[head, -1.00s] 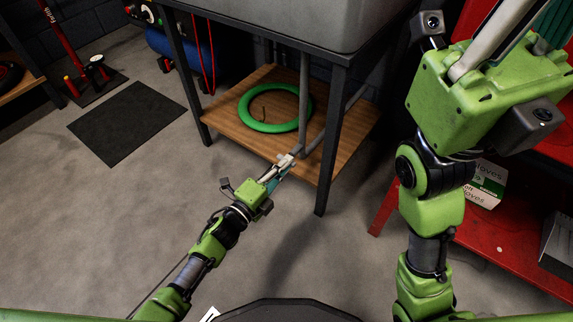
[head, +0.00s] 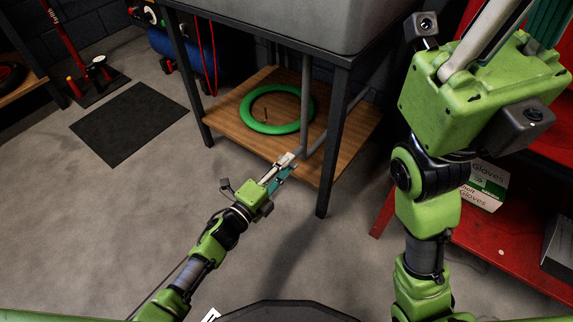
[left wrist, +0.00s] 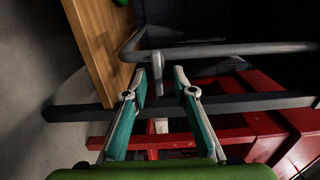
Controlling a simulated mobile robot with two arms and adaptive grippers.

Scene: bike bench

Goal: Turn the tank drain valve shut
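The grey tank (head: 265,18) stands on a dark metal frame at the top of the head view. A grey drain pipe (head: 305,105) runs down below it, and shows in the left wrist view (left wrist: 230,50). A short grey lever-like piece (left wrist: 157,72) hangs from the pipe, apparently the valve handle. My left gripper (head: 288,163) is beside the pipe's lower end, at the shelf's front edge. In the left wrist view its fingers (left wrist: 160,80) are open, with the piece between their tips; contact cannot be told. My right gripper (head: 510,38) shows only partly, its tips cut off.
A wooden shelf (head: 232,122) holding a green ring (head: 270,128) lies behind my left gripper. A frame leg (head: 324,175) stands just right of it. A red bench (head: 490,248) with glove boxes (head: 487,185) is at the right.

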